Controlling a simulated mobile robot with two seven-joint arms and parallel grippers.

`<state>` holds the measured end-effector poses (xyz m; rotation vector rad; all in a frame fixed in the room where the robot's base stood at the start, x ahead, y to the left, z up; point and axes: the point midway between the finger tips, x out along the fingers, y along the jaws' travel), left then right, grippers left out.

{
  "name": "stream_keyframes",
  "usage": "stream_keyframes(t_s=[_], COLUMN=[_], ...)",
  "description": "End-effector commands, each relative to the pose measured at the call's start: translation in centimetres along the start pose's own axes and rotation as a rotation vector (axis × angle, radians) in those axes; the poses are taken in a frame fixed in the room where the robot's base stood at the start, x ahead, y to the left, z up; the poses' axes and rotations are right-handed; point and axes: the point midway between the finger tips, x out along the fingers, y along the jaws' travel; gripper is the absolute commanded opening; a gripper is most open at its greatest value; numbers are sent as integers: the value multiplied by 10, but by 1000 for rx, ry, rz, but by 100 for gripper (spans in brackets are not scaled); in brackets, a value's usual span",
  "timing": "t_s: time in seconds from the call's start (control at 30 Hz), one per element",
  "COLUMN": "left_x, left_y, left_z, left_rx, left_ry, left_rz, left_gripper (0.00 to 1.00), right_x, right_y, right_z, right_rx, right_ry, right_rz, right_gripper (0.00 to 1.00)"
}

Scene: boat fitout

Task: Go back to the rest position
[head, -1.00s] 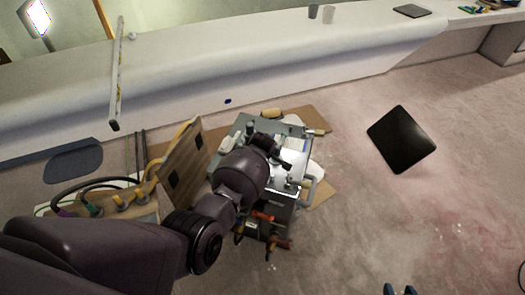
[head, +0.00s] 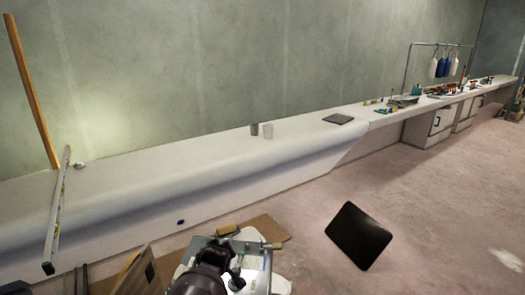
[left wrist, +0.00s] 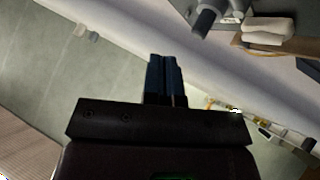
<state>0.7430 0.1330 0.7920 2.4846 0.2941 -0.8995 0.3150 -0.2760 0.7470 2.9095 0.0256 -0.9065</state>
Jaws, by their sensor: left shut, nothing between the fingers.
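My left gripper (left wrist: 165,62) shows in the left wrist view with its two blue fingers together and nothing between them. In the head view a dark part of my left arm (head: 205,272) shows at the bottom edge, in front of a grey work surface (head: 255,258). The fingertips cannot be made out there. My right gripper is in neither view.
A long white bench (head: 200,165) runs along the wall, with grey cups (head: 267,130), a dark flat pad (head: 338,119) and tools further right. A level (head: 58,205) leans at left. A black panel (head: 358,235) stands over open pinkish floor.

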Motion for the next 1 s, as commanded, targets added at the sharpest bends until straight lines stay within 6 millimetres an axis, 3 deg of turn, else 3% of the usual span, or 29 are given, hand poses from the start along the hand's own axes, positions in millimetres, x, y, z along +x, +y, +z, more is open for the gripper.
stream_keyframes(t_s=[0.03,0.17,0.37,0.67,1.0], left_x=[-8,-29,-71,-143,-224], left_y=[5,3,-34,-106,-185], left_z=[-17,-40,-46,-6,72], left_rx=[48,179,370,563,614], left_ry=[44,146,288,394,345], left_rz=[36,104,154,164,152], left_gripper=[0,0,0,0,0], right_x=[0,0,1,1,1], right_y=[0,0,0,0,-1], right_z=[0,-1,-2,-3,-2], right_rx=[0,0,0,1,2], right_ry=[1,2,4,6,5], right_rz=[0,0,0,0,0], right_gripper=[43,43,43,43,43])
